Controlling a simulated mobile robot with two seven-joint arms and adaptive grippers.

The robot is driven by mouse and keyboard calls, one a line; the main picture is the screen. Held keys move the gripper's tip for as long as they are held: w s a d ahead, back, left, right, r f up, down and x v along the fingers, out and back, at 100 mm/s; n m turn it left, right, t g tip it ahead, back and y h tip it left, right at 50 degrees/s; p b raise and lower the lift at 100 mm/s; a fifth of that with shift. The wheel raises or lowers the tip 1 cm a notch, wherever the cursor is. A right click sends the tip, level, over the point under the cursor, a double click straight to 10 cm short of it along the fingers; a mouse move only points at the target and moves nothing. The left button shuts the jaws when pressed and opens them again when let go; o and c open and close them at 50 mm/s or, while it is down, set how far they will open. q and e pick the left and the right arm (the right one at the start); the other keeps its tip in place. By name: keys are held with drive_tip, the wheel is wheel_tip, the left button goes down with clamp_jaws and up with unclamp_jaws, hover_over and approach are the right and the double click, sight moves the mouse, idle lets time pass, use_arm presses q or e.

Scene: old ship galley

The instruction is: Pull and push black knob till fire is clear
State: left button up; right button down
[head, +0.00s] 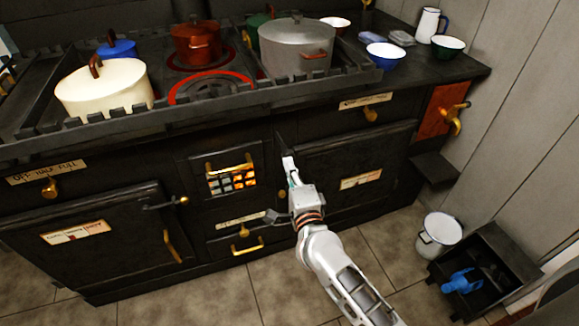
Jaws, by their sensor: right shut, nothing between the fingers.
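The firebox grate (232,180) is in the front of the black stove, with orange and yellow glow behind its bars; some cells look greyer. My right gripper (287,161) is just right of the grate, shut and empty, its tip close to a thin dark panel edge (280,145). A small dark grey piece (271,216) juts out left of my gripper's body, below the grate. I cannot tell whether this is the black knob or part of my gripper. No other black knob shows clearly. My left gripper is out of view.
Below the grate is a drawer with a brass handle (247,247). Oven doors flank the grate. Pots, including a grey one (297,47) and a cream one (104,89), stand on the railed stovetop. A white bucket (438,234) and a black bin (490,262) stand at right.

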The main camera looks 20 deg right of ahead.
sight(283, 153)
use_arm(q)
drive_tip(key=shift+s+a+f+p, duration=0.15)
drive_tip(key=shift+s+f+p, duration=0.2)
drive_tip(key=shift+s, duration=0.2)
use_arm(e)
drive_tip(key=w, duration=0.7)
drive_tip(key=shift+w+r, duration=0.2)
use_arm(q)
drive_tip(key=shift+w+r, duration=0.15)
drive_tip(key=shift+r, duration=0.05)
